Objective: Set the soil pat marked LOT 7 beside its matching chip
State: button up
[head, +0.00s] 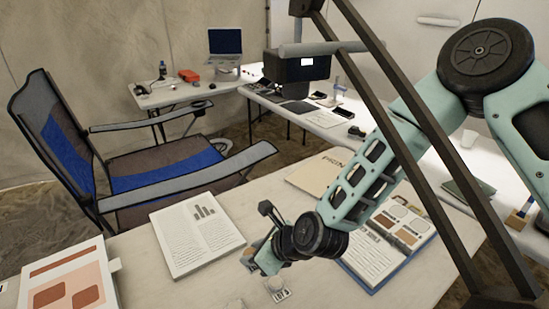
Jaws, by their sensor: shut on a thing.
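Brown colour chips (404,232) show on the open chart at right. Larger reddish chips (65,293) show on a sheet at far left.
A blue folding chair (140,165) stands beyond the table (135,255). Dark slanted bars cross the right side. Bare table shows between the sheet and the book.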

jog(key=w+d+m+t+h, duration=0.1)
jog(key=w+d+m, duration=0.1)
jog(key=d, duration=0.6)
jog(key=w+d+f+m+t+h, duration=0.1)
jog(key=w+d+m, duration=0.2)
jog(key=w+d, duration=0.2)
jog(key=w+d+f+m+t+h, duration=0.1)
jog(key=w+d+m+h, duration=0.1)
jog(key=d, duration=0.9)
jog(key=shift+w+m+t, duration=0.4)
jog(key=shift+w, duration=0.25)
jog(key=d+m+h, duration=0.1)
jog(key=d, duration=0.3)
jog(key=d+m+h, duration=0.1)
jog(key=d, duration=0.4)
jog(key=d+m+h, duration=0.1)
jog(key=d+m, duration=0.1)
jog(key=d, duration=0.3)
jog(key=shift+s+f+t+h, duration=0.15)
jog(key=shift+f+t+h, duration=0.15)
jog(key=shift+t, duration=0.1)
jog(key=s, duration=0.1)
jog(key=s+r, duration=0.1)
jog(key=s, duration=0.1)
jog(key=s+r, duration=0.1)
jog(key=shift+s+d+r, duration=0.15)
jog(key=shift+s+d, duration=0.15)
jog(key=shift+d, duration=0.1)
